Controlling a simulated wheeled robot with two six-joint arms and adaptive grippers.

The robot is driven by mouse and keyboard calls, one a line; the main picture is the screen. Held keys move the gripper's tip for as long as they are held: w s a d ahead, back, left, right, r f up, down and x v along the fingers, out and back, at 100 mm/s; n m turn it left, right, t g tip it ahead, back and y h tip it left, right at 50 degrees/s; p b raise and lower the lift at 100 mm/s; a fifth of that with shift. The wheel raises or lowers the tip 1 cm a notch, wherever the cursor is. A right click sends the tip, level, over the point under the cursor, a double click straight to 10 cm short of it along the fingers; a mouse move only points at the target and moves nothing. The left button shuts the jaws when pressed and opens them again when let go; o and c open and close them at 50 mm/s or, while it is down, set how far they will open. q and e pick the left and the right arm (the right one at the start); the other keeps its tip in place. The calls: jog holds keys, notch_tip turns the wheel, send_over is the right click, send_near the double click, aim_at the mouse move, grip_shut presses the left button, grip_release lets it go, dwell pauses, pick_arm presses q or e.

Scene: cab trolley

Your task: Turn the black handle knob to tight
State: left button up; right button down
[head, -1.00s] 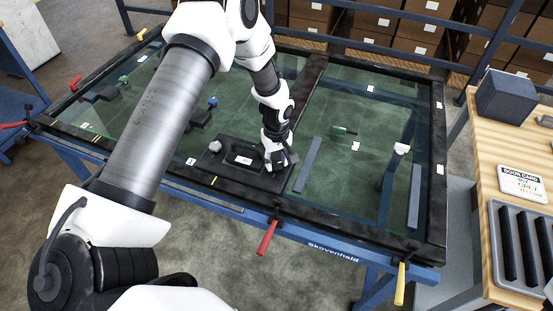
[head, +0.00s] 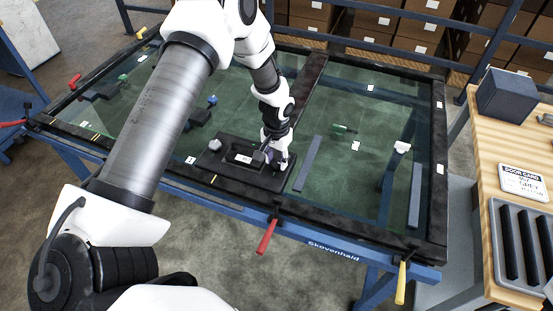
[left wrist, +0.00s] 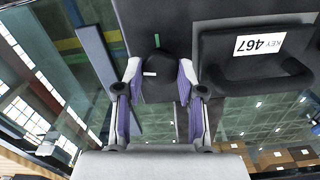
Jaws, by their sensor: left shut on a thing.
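A black plate (head: 228,170) lies on the glass panel and carries a white label (head: 243,159) and a grey knob (head: 215,146) near its left end. My left gripper (head: 275,161) is down at the plate's right end. In the left wrist view, the black handle knob (left wrist: 160,64) sits between the fingers of my left gripper (left wrist: 157,78), which is shut on it. The knob has a short white line lying crosswise; a small green mark shows on the plate just above it. A black handle (left wrist: 225,62) labelled KEY 467 is beside it. My right gripper is out of view.
The glass panel has a dark frame (head: 345,228) on a blue trolley, with red (head: 267,236) and yellow (head: 400,284) clamp handles at the front. A wooden bench (head: 480,165) at right holds a grey box, a door card and a slotted tray.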

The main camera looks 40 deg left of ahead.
pick_arm(q)
jog(key=m, duration=0.4)
jog(key=shift+s+f+m+b, duration=0.15)
jog(key=shift+f+m+b, duration=0.05)
jog(key=shift+m+b, duration=0.1)
jog(key=m, duration=0.3)
jog(key=shift+m+b, duration=0.3)
jog(key=shift+m, duration=0.1)
jog(key=m, duration=0.4)
jog(key=shift+m+b, duration=0.45)
jog(key=shift+m, duration=1.35)
jog(key=o, duration=1.1)
jog(key=shift+o, duration=0.2)
jog(key=shift+r, duration=0.1)
